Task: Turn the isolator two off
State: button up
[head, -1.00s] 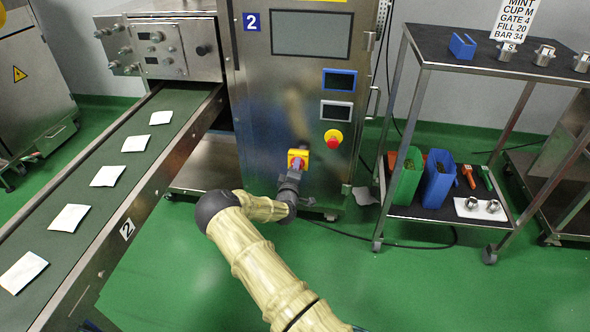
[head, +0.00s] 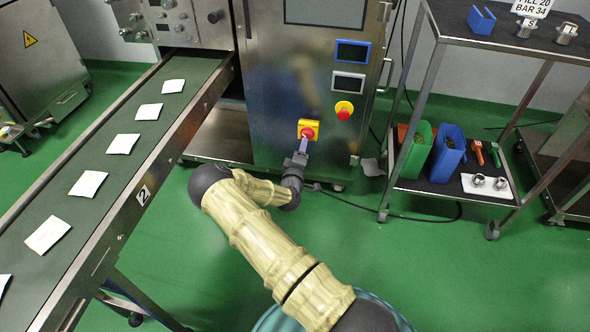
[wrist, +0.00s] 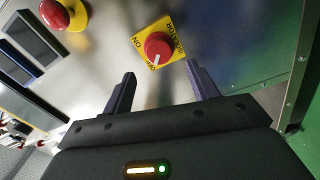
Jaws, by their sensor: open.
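The isolator (head: 308,130) is a red round knob on a yellow plate, low on the front of the steel machine marked 2. In the wrist view the isolator (wrist: 158,47) lies just beyond my fingertips, between them in the picture. Its plate reads ON, OFF and ISOLATOR. A white mark on the knob points towards the OFF word. My gripper (wrist: 158,73) is open and empty, with one dark finger on each side below the plate. In the head view my gripper (head: 303,146) is just below the knob; the exact gap is hard to tell.
A red emergency button (head: 344,110) on a yellow base sits above right, under two small screens (head: 350,66). A conveyor (head: 130,170) with white teabags runs along the left. A trolley (head: 440,190) with blue and green bins stands right. Green floor is open in front.

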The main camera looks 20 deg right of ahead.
jog(key=p+v, duration=0.2)
jog(key=v, duration=0.8)
jog(key=shift+s+a+p, duration=0.25)
jog(key=shift+s+p, duration=0.05)
jog(key=shift+p, duration=0.1)
